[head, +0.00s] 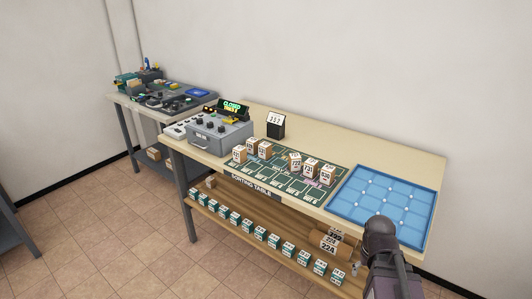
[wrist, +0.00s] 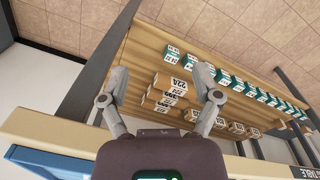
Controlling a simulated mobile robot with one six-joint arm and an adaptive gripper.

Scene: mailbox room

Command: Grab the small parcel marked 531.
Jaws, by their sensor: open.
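Several small brown parcels with white numbered labels stand on the dark green mat (head: 285,185) of the sorting table in the head view. One group (head: 251,150) is at the mat's left and another (head: 304,167) at its back right. Their numbers are too small to read surely, so I cannot tell which is 531. My gripper (wrist: 161,98) is open and empty in the wrist view, facing the lower shelf (wrist: 140,55). In the head view my arm is at the front right, beside the blue tray, apart from the small parcels.
The blue gridded tray (head: 385,195) lies at the table's right end. A grey control box (head: 218,132) and a black number stand (head: 275,125) are on the table.

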